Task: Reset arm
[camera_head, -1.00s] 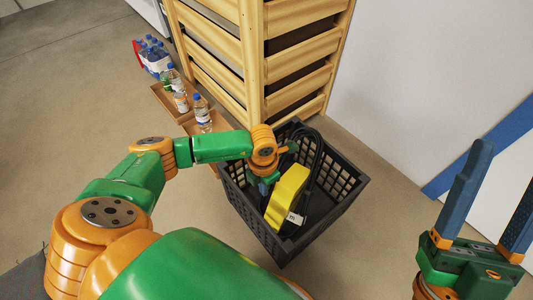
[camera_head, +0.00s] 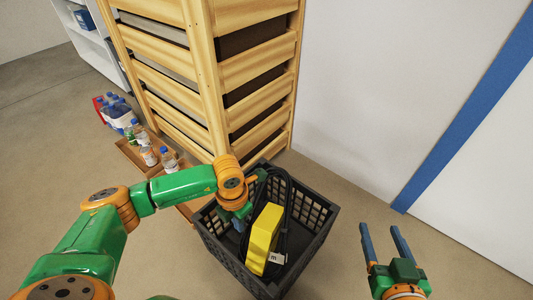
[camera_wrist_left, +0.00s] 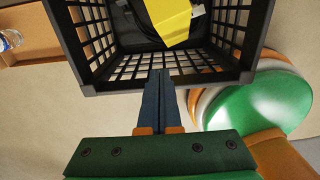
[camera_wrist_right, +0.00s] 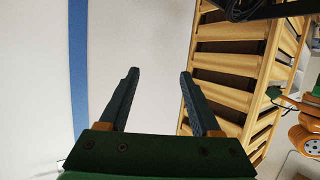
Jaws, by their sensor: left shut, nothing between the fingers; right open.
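My left gripper (camera_wrist_left: 160,100) is shut and empty in the left wrist view, with its fingertips by the rim of a black basket (camera_wrist_left: 100,88). The basket (camera_head: 318,212) stands on the floor and holds a yellow object (camera_head: 263,238) with a white tag and a black cable (camera_head: 287,205). The yellow object also shows in the left wrist view (camera_wrist_left: 172,18). My right gripper (camera_head: 385,245) is open and empty, right of the basket and apart from it. It points upward in the head view.
A wooden slatted rack (camera_head: 253,70) stands right behind the basket. Brown trays (camera_head: 132,152) with several bottles lie on the floor to the left. A white wall with a blue stripe (camera_head: 465,105) is at the right. Floor between basket and wall is free.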

